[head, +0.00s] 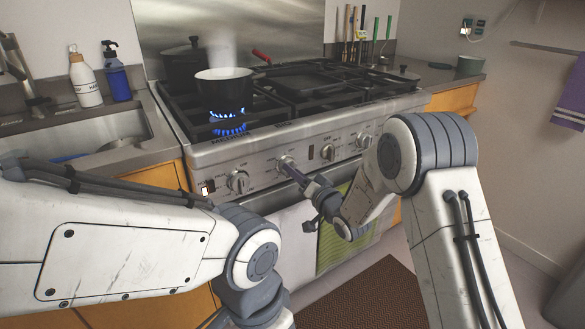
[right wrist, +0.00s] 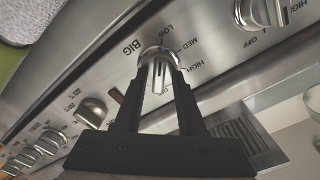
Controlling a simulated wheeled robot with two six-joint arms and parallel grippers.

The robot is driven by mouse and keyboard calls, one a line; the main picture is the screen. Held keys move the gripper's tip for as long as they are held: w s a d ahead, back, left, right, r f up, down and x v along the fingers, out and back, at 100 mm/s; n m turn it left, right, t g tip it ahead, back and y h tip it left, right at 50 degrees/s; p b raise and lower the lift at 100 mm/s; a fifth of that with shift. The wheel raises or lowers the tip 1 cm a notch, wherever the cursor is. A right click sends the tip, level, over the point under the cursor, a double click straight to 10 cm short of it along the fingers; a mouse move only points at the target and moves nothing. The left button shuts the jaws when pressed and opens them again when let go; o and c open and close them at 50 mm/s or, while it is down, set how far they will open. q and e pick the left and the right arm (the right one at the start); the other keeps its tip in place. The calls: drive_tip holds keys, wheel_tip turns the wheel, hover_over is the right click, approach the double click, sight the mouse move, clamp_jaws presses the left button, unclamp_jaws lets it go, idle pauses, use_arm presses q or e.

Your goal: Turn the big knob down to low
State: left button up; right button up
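The big knob (right wrist: 158,57) is a round silver knob with a raised grip bar, beside the word BIG on the steel front panel. LOW, MED and HIGH are printed around it. Its bar lies roughly along the fingers, away from LOW; the exact setting is hard to tell. My right gripper (right wrist: 160,66) has one dark finger on each side of the knob, with small gaps beside the bar. In the head view my right gripper (head: 289,166) reaches the stove's front and partly covers the knob (head: 284,160). My left gripper is out of view below.
Other knobs (head: 237,182) line the panel on both sides. A pot (head: 224,86) steams over a lit blue flame (head: 229,128). A lidded pot (head: 185,68) stands behind it. A green towel (head: 345,232) hangs below the panel.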

drive_tip(key=v, duration=0.9)
drive_tip(key=shift+s+d, duration=0.25)
drive_tip(key=shift+d, duration=0.1)
idle(0.5)
